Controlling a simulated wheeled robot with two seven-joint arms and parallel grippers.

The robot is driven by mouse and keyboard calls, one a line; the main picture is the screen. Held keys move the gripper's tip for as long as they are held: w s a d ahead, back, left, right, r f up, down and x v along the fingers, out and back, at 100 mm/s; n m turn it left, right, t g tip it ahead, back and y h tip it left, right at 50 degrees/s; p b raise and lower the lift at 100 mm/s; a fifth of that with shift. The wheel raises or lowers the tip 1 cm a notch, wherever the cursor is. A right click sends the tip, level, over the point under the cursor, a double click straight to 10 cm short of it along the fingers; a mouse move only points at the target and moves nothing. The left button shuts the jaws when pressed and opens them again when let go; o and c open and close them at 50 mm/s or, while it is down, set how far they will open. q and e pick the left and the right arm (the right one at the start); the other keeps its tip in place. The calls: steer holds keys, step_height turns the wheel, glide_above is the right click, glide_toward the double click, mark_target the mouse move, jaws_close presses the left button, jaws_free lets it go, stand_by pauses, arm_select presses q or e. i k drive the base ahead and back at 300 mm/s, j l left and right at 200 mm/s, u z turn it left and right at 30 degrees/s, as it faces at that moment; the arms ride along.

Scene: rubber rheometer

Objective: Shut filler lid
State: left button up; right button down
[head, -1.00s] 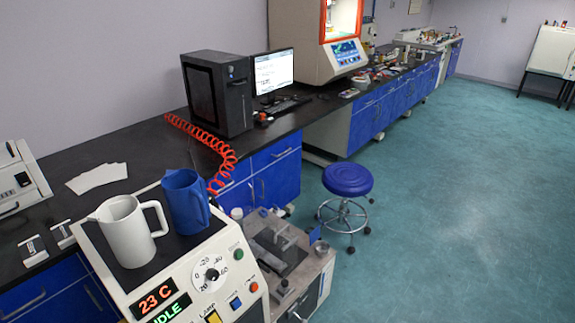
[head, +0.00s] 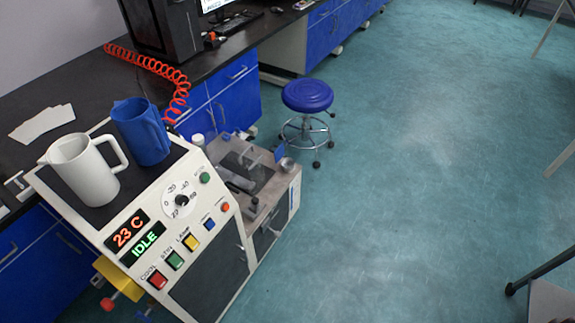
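The white bench machine (head: 200,250) shows "23 C" and "IDLE" on its front panel. Behind it to the right is a lower metal-topped unit (head: 262,205). A small round metal cup or neck (head: 286,165) sits at this unit's far right corner. A small blue plate (head: 279,153) stands tilted up beside the cup. It may be the filler lid, but it is too small to be sure. Neither of my grippers is in view.
A white jug (head: 85,170) and a blue jug (head: 140,132) stand on the machine's dark top. A red coiled hose (head: 178,88) hangs over the black bench (head: 60,88). A blue stool (head: 307,96) stands beyond the unit. The green floor (head: 400,200) to the right is largely clear.

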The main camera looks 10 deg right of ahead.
mark_target(279, 153)
steer(key=u, duration=0.45)
steer(key=i+l+u, duration=0.15)
steer(key=u, duration=0.25)
steer(key=i+l+u, duration=0.1)
steer(key=l+u, duration=0.5)
steer(key=u, duration=0.15)
steer(key=i+l+u, duration=0.1)
steer(key=l+u, duration=0.2)
steer(key=l, duration=1.2)
steer(key=l+u, duration=0.3)
steer(key=l, duration=1.15)
steer(key=k+l, duration=0.1)
steer(key=l, duration=0.65)
